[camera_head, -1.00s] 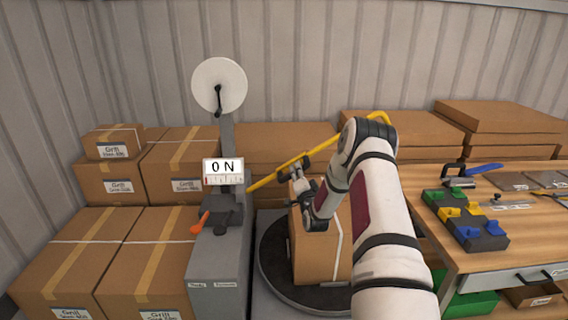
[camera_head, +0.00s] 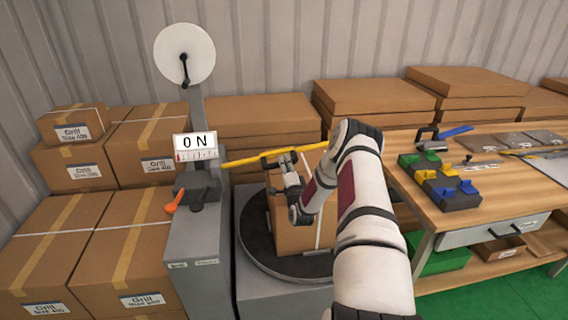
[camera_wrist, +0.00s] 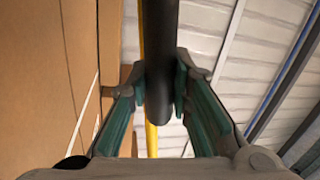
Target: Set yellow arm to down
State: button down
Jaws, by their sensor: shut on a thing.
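The yellow arm (camera_head: 240,162) is a long bar on the grey machine. It reaches right from the machine's post over a cardboard box (camera_head: 290,236) and slopes slightly up to the right. Its far end is hidden behind my arm. My gripper (camera_head: 285,163) is at the black handle on the bar. In the wrist view, my gripper (camera_wrist: 163,90) has its green fingers closed on the black handle (camera_wrist: 159,60). A strip of the yellow arm (camera_wrist: 151,138) shows behind the handle.
The box stands on a dark round turntable (camera_head: 258,245). The machine has a white "ON" sign (camera_head: 196,146) and an orange lever (camera_head: 177,197). Stacked cartons (camera_head: 60,250) fill the left. A wooden workbench (camera_head: 470,205) with colored clamps (camera_head: 440,185) stands at right.

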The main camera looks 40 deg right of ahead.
jog(key=c, duration=1.4)
grip_release()
jog(key=shift+c, duration=0.2)
jog(key=v, duration=1.2)
